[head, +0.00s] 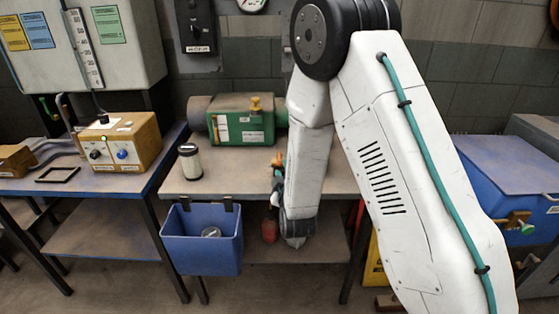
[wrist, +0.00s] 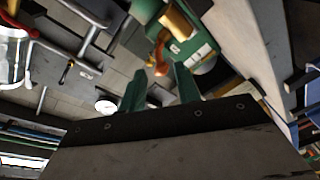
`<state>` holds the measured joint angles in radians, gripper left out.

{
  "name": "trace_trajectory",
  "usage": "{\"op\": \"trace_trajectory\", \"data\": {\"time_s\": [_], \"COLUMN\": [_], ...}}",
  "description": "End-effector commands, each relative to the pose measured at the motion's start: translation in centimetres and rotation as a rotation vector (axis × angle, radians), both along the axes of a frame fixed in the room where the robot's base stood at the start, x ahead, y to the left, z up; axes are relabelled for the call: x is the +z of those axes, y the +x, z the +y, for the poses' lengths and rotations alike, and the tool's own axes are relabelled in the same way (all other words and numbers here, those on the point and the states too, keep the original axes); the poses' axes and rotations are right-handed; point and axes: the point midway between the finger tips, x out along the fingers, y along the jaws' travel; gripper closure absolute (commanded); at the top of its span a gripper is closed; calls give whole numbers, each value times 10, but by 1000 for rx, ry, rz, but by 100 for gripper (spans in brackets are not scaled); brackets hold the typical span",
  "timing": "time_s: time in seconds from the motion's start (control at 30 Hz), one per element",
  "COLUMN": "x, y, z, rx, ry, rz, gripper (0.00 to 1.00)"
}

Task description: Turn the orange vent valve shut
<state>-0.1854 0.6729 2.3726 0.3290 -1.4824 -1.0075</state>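In the head view the orange handle (head: 277,160) shows just left of my forearm, in front of the green machine (head: 243,120). My gripper (wrist: 160,84) has two green fingers spread apart with nothing between them. The handle appears just beyond the gap between the fingertips; I cannot tell whether they touch it. In the head view my arm hides most of the gripper and part of the valve's surroundings.
A white-and-black canister (head: 189,162) stands on the bench (head: 225,183) left of the valve. A blue bin (head: 203,243) hangs on its front edge. A brass knob (head: 256,105) tops the machine. A blue chest (head: 510,180) with a brass tap (head: 516,222) stands right.

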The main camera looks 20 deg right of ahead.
Motion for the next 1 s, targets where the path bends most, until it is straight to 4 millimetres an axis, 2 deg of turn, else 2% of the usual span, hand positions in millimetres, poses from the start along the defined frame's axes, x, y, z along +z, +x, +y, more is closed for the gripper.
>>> {"op": "trace_trajectory", "data": {"time_s": [0.2, 0.4, 0.77, 0.9, 1.0], "x": [0, 0, 0, 0, 0], "y": [36, 60, 67, 67, 67], "z": [-6, -8, -9, -9, -9], "rx": [-1, 1, 2, 2, 1], "ry": [2, 3, 3, 3, 3], "rz": [-1, 1, 2, 2, 3], "gripper": [68, 68, 68, 100, 100]}}
